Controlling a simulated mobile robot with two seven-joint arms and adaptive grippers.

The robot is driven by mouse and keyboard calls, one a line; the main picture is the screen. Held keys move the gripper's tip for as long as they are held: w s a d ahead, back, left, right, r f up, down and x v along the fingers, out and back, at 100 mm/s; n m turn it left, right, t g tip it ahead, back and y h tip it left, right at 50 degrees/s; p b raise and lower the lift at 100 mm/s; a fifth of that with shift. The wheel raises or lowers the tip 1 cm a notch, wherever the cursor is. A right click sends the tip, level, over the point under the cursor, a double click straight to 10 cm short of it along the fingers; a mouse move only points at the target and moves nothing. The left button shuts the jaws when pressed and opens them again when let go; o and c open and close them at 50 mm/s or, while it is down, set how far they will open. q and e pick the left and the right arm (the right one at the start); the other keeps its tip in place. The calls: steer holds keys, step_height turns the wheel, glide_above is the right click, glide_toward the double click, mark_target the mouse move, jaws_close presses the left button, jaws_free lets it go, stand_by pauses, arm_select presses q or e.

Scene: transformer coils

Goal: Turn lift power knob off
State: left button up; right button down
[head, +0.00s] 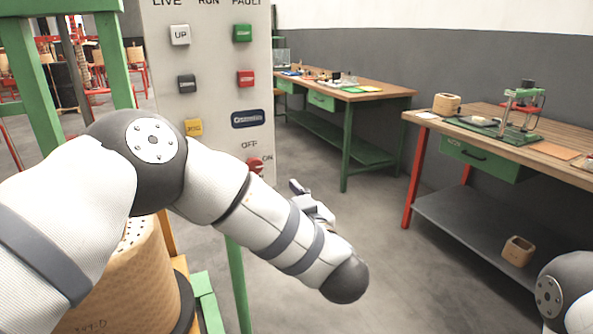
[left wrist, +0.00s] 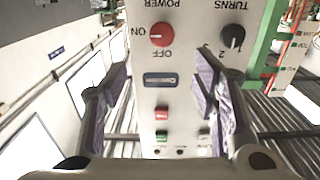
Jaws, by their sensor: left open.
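The red power knob (left wrist: 161,34) is on a light control panel (left wrist: 184,15), between the fingers' line and the top of the left wrist view, which shows the panel upside down. ON is printed to its left and OFF below it. My right gripper is out of view.
A black turns knob (left wrist: 232,37) sits beside the power knob. A green frame (head: 36,85) stands left. Workbenches (head: 350,95) stand right, with open floor between.

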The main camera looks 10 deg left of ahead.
mark_target(255, 165)
arm_select(q)
steer(key=x, duration=0.6)
steer(key=b+x, duration=0.1)
steer(key=x, duration=0.5)
steer(key=shift+s+a+f, duration=0.15)
steer(key=shift+f, duration=0.05)
steer(key=shift+w+a+r, duration=0.1)
steer(key=shift+w, duration=0.1)
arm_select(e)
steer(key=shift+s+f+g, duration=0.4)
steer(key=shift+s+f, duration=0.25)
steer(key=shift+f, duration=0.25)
arm_select(q)
steer(key=shift+c, duration=0.6)
steer(key=c, duration=1)
